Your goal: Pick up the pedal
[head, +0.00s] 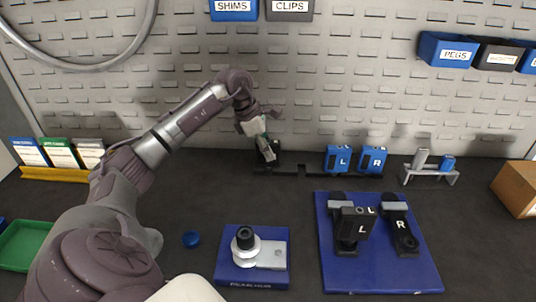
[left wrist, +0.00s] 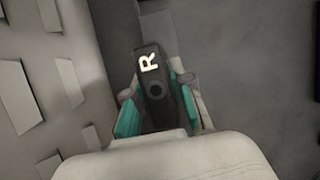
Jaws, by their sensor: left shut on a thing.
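My left gripper (head: 263,139) is at the back of the bench, at the left end of a low black rack (head: 308,171). In the left wrist view its teal finger pads (left wrist: 129,117) are shut on a black pedal (left wrist: 154,85) marked with a white R. In the head view this pedal shows only in part, dark below the fingers, and I cannot tell whether it still touches the rack. Two blue blocks marked L (head: 337,159) and R (head: 372,160) stand farther right on the rack. My right gripper is not in view.
A blue mat (head: 330,275) holds black parts marked L (head: 350,243) and R (head: 405,240). A smaller blue base (head: 252,275) carries a silver and black piece (head: 246,245). A grey stand (head: 430,176) and cardboard box (head: 516,188) are at right; a green tray (head: 25,246) is at left.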

